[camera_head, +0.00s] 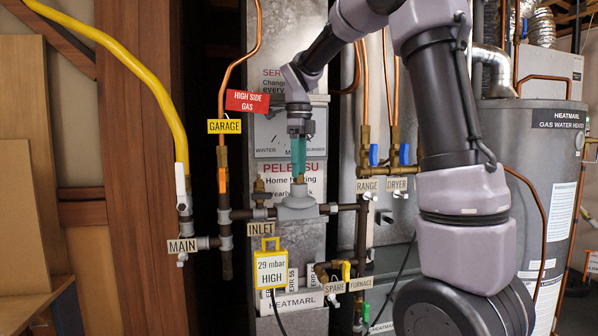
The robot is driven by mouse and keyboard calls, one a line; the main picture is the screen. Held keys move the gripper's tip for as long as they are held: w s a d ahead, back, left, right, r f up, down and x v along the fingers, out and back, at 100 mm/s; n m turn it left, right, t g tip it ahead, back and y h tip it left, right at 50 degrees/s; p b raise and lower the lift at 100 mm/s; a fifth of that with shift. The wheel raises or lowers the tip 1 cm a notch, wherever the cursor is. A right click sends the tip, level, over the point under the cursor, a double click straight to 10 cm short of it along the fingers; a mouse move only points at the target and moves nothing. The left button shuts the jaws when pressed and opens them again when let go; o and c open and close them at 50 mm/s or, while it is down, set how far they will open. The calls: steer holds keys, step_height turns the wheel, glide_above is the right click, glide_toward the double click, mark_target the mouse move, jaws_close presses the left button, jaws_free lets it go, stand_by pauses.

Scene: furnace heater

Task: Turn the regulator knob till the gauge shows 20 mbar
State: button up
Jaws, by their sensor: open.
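The gauge (270,273) is a yellow-framed display that reads 29 mbar HIGH, below the INLET tag. The grey regulator (297,211) sits on the dark horizontal pipe, above and to the right of the gauge. My gripper (298,178) points straight down above the regulator, its teal fingers reaching down to the regulator's narrow top. The fingers overlap in this view, so the gap between them is hard to see. The gripper is open. The knob is not clearly visible; the fingers seem to cover it, and I cannot tell whether they touch it.
A yellow pipe and MAIN valve (182,206) stand at left, with the GARAGE pipe (222,175) beside the regulator. RANGE and DRYER valves (389,156) are close on the right. The SPARE and FURNACE valves (345,272) sit below. A grey water heater (540,180) stands far right.

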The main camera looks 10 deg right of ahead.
steer(key=shift+f, duration=0.7)
jaws_close()
